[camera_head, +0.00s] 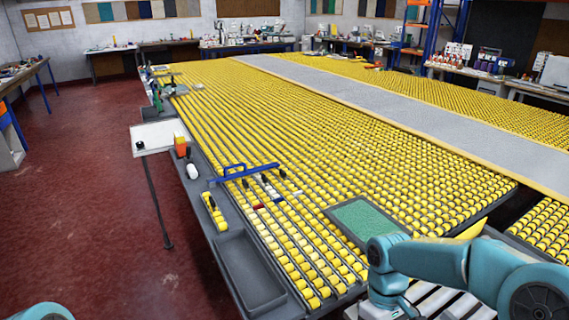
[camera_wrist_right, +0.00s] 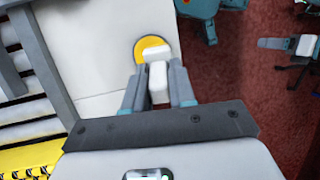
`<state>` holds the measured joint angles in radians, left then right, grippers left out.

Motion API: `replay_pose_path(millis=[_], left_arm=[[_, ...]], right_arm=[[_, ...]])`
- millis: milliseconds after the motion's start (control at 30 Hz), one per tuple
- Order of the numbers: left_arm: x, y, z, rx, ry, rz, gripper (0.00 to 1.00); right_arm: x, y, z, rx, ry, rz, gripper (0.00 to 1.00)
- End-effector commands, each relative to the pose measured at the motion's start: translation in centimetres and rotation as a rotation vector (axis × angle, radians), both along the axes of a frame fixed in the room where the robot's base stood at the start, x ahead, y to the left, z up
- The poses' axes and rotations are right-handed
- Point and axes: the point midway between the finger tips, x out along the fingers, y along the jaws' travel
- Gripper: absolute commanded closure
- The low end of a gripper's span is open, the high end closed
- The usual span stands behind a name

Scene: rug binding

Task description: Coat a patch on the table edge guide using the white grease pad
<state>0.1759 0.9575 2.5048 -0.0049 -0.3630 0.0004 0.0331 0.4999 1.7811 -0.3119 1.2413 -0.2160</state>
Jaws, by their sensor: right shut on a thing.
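My right gripper (camera_wrist_right: 160,88) is shut on a white block-shaped pad (camera_wrist_right: 157,75) in the right wrist view. The pad's upper end overlaps a round yellow disc (camera_wrist_right: 145,43) on a pale flat panel; I cannot tell whether they touch. In the head view my right arm reaches in from the right, and its fingers and the pad are hidden or out of frame. A grey strip (camera_head: 215,215) runs along the left edge of the roller table (camera_head: 340,130); I cannot tell which part is the edge guide. My left gripper is out of view.
A blue-handled bar (camera_head: 243,172) lies across the yellow rollers, with a green panel (camera_head: 365,219) nearer me. A grey tray (camera_head: 248,270) and yellow tool (camera_head: 214,212) are on the table's left edge. A small white shelf (camera_head: 155,135) juts left.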

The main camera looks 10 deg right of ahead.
Motion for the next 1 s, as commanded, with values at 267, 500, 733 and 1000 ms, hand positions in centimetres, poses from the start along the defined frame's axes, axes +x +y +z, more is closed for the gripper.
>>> replay_pose_path(millis=[267,500,733,1000], left_arm=[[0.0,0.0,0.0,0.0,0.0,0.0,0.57],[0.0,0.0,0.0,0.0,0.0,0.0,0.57],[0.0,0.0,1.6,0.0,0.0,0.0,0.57],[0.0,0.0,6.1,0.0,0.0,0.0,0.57]], right_arm=[[5.7,3.7,-0.5,0.017,-0.022,-0.284,1.0],[6.2,4.0,0.1,-0.005,-0.013,-0.436,1.0],[6.1,0.2,1.0,-0.046,-0.024,-0.429,1.0],[3.4,-13.4,3.8,-0.204,-0.077,-0.355,1.0]])
